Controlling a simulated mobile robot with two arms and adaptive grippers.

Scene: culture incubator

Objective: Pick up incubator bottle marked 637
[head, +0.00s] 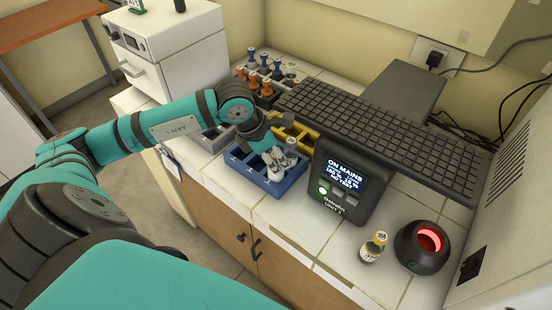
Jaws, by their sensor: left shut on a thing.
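My left gripper (276,166) is at the blue rack (262,179) on the tiled counter, its fingers pointing down. It is shut on a small bottle, mostly hidden by the fingers. A pale bottle top with a grey cap (291,144) shows right beside the fingers; I cannot tell whether it belongs to the held bottle. No number 637 can be read. My right gripper is not in view.
A dark device with a lit screen (345,178) and a keyboard (385,130) stand right of the rack. Yellow (300,132) and grey racks, and several capped bottles (264,66), stand behind.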

